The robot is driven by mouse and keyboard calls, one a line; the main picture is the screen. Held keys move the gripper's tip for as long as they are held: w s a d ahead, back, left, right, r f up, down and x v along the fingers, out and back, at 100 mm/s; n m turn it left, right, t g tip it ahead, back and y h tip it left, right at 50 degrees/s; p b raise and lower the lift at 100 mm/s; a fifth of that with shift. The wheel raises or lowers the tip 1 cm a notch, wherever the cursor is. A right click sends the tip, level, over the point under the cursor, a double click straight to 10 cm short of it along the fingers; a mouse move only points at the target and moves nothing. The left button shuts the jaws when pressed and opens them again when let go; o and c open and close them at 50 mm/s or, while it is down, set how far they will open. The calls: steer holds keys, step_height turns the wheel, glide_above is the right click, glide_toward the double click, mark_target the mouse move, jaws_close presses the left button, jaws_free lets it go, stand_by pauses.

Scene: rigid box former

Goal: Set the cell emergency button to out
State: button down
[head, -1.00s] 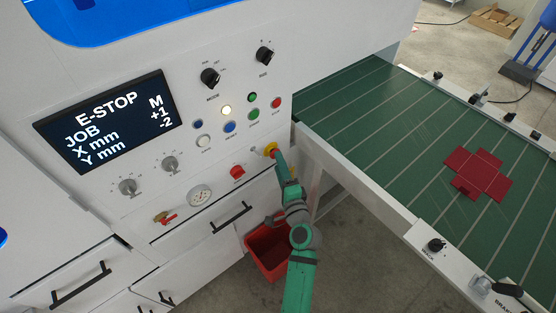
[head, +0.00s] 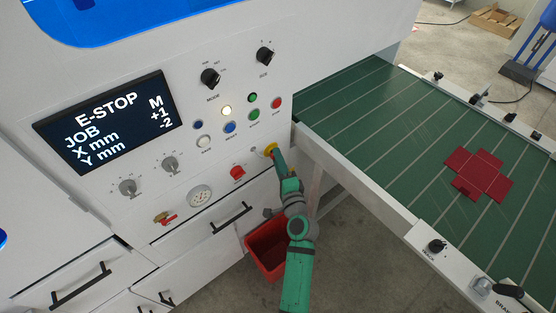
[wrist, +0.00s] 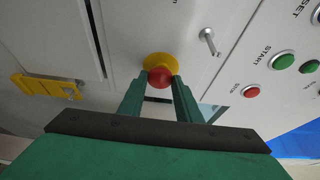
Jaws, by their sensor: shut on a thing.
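The emergency button (wrist: 160,77) is a red mushroom head on a yellow round base (wrist: 160,61), on the white front panel. In the head view its yellow base (head: 270,149) shows at the panel's right part, below the push buttons, with the red head mostly hidden by my gripper. My gripper (wrist: 160,82) has its two green fingers on either side of the red head and is shut on it. The display (head: 107,120) reads E-STOP.
A red knob (head: 237,172) sits left of the button, and a small metal lever (wrist: 208,40) is close by. Green and red push buttons (head: 254,114) are above. The green conveyor (head: 370,120) with a red cut-out blank lies right. A red bin (head: 268,247) stands below.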

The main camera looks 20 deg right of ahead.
steer(key=shift+s+d, duration=0.1)
steer(key=shift+s, duration=0.25)
steer(key=c, duration=1.3)
jaws_free()
steer(key=s, duration=1)
steer(key=shift+s+a, duration=0.25)
steer(key=shift+a, duration=0.1)
steer(key=shift+d, duration=0.1)
